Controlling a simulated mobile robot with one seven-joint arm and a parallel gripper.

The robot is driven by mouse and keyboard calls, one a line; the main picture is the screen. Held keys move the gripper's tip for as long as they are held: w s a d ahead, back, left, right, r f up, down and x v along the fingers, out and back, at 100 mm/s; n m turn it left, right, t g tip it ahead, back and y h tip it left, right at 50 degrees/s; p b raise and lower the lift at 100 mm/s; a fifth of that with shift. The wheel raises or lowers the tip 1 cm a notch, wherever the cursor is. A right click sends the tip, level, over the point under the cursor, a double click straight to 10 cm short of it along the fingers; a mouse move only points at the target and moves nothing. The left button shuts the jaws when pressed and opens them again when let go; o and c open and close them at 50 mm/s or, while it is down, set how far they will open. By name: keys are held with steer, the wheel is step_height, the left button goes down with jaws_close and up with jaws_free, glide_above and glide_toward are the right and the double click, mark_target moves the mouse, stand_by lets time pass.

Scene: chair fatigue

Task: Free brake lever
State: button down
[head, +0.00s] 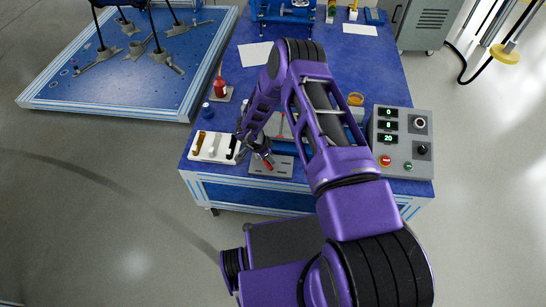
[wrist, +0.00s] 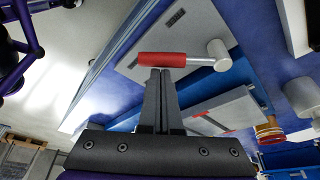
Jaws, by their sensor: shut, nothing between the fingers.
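The brake lever, with a red grip (wrist: 162,59), a short metal rod and a pale round hub (wrist: 219,54), stands over a grey plate (wrist: 190,28) in the wrist view. In the head view, its red grip (head: 268,164) shows above the plate (head: 283,171) at the table's front edge. My gripper (wrist: 159,74) is shut, with its two fingers together and nothing between them. The fingertips are right at the middle of the red grip; I cannot tell whether they touch it. In the head view, my gripper (head: 258,150) partly hides the lever.
A white tray (head: 200,153) with several small parts lies left of my gripper. A control box (head: 402,126) with displays and buttons stands at the table's right. My arm covers the table's middle.

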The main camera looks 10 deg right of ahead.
steer(key=shift+s+a+m+g+b, duration=0.35)
steer(key=shift+a+m, duration=0.25)
steer(key=shift+m, duration=0.5)
